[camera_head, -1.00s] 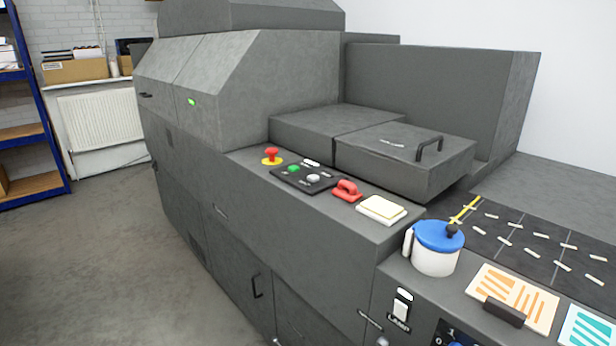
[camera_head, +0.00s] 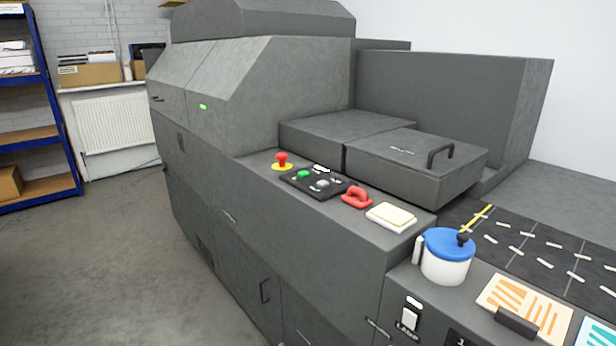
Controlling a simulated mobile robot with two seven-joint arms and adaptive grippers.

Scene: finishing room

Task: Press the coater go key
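The coater is a large dark grey machine (camera_head: 215,150) filling the middle of the head view. A small black key panel (camera_head: 331,190) sits on its ledge. The panel carries a green key (camera_head: 304,174) and a grey-white key (camera_head: 322,183), with labels too small to read. A red mushroom button on a yellow base (camera_head: 282,162) stands left of the panel. A small green light (camera_head: 203,107) glows on the sloped hood. Neither of my grippers is in view.
Right of the panel are a red handle-shaped item (camera_head: 356,197) and a cream pad (camera_head: 391,217). A blue-lidded white pot (camera_head: 446,256), a striped card (camera_head: 525,305) and a conveyor bed (camera_head: 535,248) lie further right. Blue shelving (camera_head: 55,110) stands at left; the floor (camera_head: 100,260) before the machine is clear.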

